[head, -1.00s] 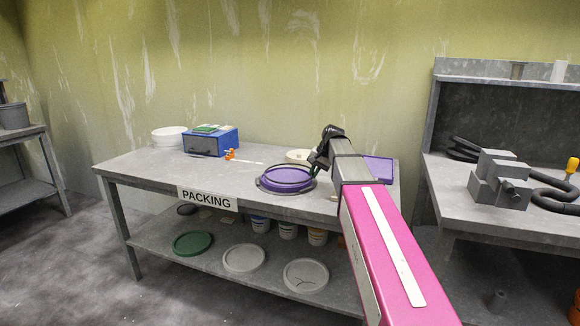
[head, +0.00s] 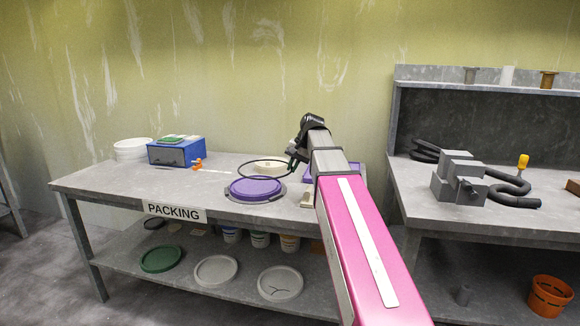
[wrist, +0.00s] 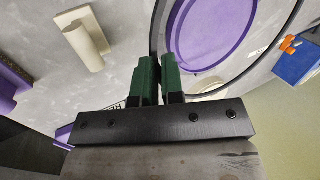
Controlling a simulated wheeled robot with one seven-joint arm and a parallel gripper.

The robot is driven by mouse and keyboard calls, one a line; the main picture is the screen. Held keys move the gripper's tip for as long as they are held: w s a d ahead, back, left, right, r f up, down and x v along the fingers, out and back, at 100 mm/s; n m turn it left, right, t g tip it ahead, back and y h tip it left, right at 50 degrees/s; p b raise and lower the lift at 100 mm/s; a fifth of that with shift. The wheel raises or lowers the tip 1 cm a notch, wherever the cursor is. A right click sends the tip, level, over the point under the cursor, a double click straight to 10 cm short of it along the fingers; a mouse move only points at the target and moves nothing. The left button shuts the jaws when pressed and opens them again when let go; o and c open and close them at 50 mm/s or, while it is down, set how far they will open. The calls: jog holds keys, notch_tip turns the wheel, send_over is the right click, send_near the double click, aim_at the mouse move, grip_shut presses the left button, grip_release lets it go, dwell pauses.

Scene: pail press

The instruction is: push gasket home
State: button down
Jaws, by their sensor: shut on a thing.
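The gasket is a thin dark ring (head: 240,169). My gripper (head: 292,163) is shut on its right edge and holds it above and slightly behind the purple round lid (head: 256,188). The lid lies flat on the packing table in a dark round holder. In the wrist view the ring (wrist: 153,42) passes between the green fingertips of my gripper (wrist: 158,75). It loops around much of the purple lid (wrist: 205,32) in that picture. The ring looks apart from the lid in the head view; the exact gap cannot be told.
A beige block with a cylindrical grip (head: 306,199) stands right of the lid. It also shows in the wrist view (wrist: 84,36). A blue box (head: 178,152), an orange item (head: 198,164) and white lids (head: 133,150) are at the left. A grey workbench (head: 410,180) stands right.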

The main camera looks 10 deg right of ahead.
send_over(277, 190)
jog(key=d, duration=0.1)
jog(key=shift+m, duration=0.3)
notch_tip(277, 190, down, 5)
jog(key=shift+s+f, duration=0.1)
jog(key=shift+f, duration=0.7)
jog(key=shift+s+f, duration=0.1)
jog(key=shift+f, duration=0.05)
jog(key=shift+f, duration=1.7)
jog(key=shift+f, duration=0.25)
jog(key=c, duration=1.2)
grip_release()
